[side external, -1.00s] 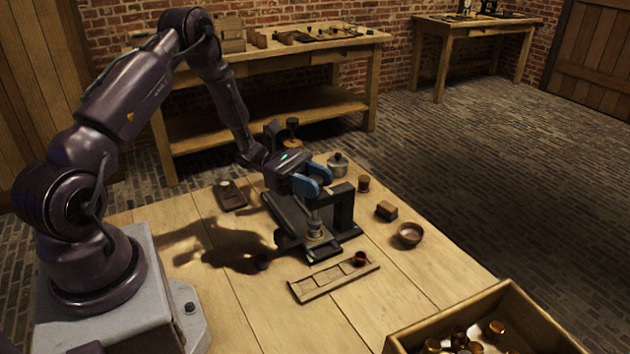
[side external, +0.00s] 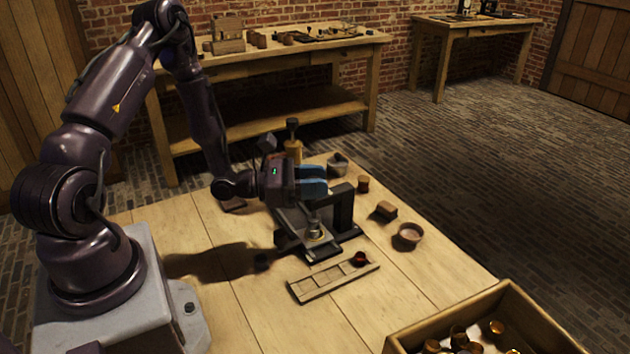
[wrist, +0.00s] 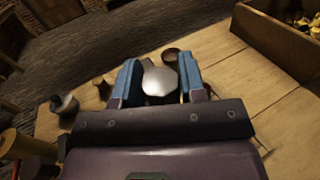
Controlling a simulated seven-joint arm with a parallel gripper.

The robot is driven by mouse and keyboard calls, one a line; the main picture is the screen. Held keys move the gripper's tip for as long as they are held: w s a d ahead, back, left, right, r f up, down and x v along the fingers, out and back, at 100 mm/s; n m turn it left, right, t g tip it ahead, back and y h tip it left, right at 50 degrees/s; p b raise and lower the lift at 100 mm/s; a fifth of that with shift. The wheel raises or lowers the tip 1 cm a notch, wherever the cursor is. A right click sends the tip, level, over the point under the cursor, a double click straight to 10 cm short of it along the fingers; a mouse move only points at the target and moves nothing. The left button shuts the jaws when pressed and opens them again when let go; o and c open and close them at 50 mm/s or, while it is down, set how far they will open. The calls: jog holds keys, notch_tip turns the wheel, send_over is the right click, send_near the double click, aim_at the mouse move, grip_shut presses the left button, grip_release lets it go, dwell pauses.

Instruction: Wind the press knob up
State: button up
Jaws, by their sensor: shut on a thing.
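The dark press (side external: 344,210) stands on the table, a frame on a base with a small light-coloured jar-like piece (side external: 315,232) low at its front. My gripper (side external: 314,180) is level above the press, its blue fingers pointing right. In the wrist view my gripper (wrist: 160,72) has its fingers on both sides of a smooth grey metal knob (wrist: 160,80) and is shut on it. In the side view the fingers hide the knob and the press top.
A slotted wooden rack (side external: 325,282) with a dark red cup (side external: 359,259) lies in front. A bowl (side external: 409,236), a block (side external: 386,211), a small cup (side external: 362,184) and a grey pot (side external: 337,164) stand right and behind. A crate (side external: 465,306) is at front right.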

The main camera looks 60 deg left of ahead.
jog(key=shift+n+t+y, duration=0.6)
jog(key=shift+n+y, duration=0.7)
jog(key=shift+y, duration=0.9)
jog(key=o, duration=0.9)
jog(key=s, duration=0.2)
jog(key=s+a, duration=0.1)
jog(key=s, duration=0.4)
jog(key=shift+s+a, duration=0.25)
